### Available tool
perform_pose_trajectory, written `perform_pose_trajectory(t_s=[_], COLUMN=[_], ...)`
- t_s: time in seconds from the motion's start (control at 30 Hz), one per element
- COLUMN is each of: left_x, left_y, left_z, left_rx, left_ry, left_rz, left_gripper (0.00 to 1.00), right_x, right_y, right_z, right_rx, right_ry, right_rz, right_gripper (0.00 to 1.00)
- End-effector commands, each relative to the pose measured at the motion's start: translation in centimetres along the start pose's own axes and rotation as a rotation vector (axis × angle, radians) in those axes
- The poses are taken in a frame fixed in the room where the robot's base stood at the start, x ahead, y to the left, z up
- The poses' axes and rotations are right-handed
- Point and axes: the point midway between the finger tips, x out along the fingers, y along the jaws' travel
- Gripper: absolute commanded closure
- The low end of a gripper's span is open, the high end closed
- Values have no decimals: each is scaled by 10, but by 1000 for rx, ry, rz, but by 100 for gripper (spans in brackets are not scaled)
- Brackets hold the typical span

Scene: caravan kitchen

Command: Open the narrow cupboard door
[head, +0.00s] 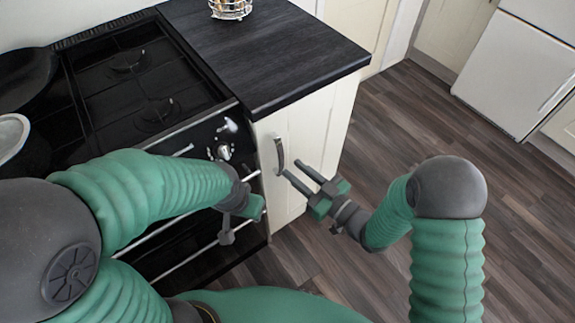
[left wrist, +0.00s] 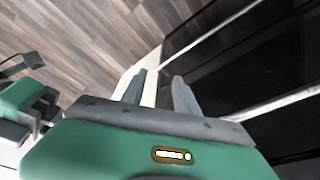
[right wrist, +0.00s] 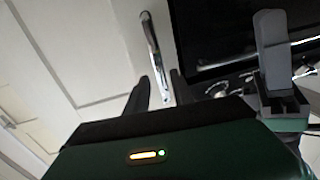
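The narrow cupboard door (head: 306,130) is a cream panel under the end of the dark worktop, right of the oven. It looks shut. Its curved metal handle (head: 279,155) is upright near the door's left side. My right gripper (head: 292,169) is open, its fingers pointing at the handle. In the right wrist view the handle (right wrist: 152,45) runs down towards the gap between the fingertips (right wrist: 158,90); I cannot tell whether they touch it. My left gripper (left wrist: 158,85) is open and empty, low in front of the oven; its fingertips are mostly hidden in the head view.
The black oven and hob (head: 130,80) stand left of the door, with rails (head: 205,250) across the oven front near my left gripper. A wire basket (head: 230,10) stands on the worktop (head: 265,60). Wooden floor (head: 420,120) is clear to the right.

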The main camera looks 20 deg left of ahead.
Motion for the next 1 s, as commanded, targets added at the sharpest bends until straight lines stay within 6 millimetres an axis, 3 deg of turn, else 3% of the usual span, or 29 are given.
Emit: perform_pose_trajectory(t_s=[0.2,0.5,0.73,1.0], left_x=[6,6,6,6], left_y=[0,0,0,0], left_z=[2,2,2,2], left_rx=[0,0,0,0], left_ry=[0,0,0,0], left_rz=[0,0,0,0], left_gripper=[64,64,64,64], right_x=[33,38,37,37], right_y=[0,0,0,0], right_z=[1,0,0,0], right_rx=[-1,0,0,0], right_ry=[0,-1,-1,-1], right_rz=[-1,1,1,2], right_gripper=[71,71,100,100])
